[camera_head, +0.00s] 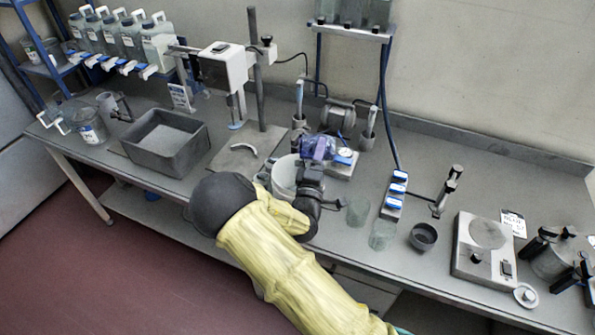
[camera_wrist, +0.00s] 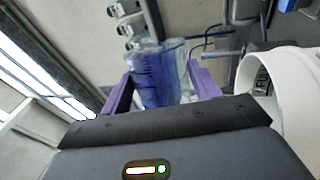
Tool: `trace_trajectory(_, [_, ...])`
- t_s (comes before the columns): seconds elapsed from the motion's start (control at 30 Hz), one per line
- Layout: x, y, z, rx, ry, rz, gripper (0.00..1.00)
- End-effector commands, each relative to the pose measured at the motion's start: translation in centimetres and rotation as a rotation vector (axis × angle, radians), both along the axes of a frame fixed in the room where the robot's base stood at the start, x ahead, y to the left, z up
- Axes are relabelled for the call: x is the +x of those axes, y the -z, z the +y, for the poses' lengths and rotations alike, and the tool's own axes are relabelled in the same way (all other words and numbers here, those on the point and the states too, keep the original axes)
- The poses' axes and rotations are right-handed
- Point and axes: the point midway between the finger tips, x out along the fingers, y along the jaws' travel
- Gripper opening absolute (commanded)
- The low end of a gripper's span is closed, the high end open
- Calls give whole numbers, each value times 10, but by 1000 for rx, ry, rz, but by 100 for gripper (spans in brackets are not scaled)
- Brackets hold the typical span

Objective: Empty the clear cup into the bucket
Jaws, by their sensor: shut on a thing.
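My gripper (camera_wrist: 163,84) is shut on a clear cup (camera_wrist: 155,72), which shows between its purple fingers in the wrist view. The cup looks tipped well over on its side relative to the bucket; I cannot tell whether anything is left inside it. The white bucket (camera_head: 284,178) stands on the bench, partly hidden behind my arm. It also fills the right side of the wrist view (camera_wrist: 301,92). In the head view my gripper (camera_head: 319,148) is above and just beyond the bucket's right side. The held cup is hard to make out there.
Two other clear cups (camera_head: 357,210) (camera_head: 382,235) and a dark bowl (camera_head: 423,237) stand right of my arm. A scale (camera_head: 484,258) is farther right. A stand (camera_head: 258,75), a gauge block (camera_head: 344,160) and upright probes crowd the back. A grey bin (camera_head: 165,140) is left.

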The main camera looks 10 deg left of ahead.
Motion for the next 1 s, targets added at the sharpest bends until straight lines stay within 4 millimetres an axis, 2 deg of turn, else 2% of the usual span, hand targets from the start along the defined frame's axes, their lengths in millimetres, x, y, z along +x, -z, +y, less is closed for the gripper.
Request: trace_trajectory(1.0, [0,-6,4,-124,0,-8,35])
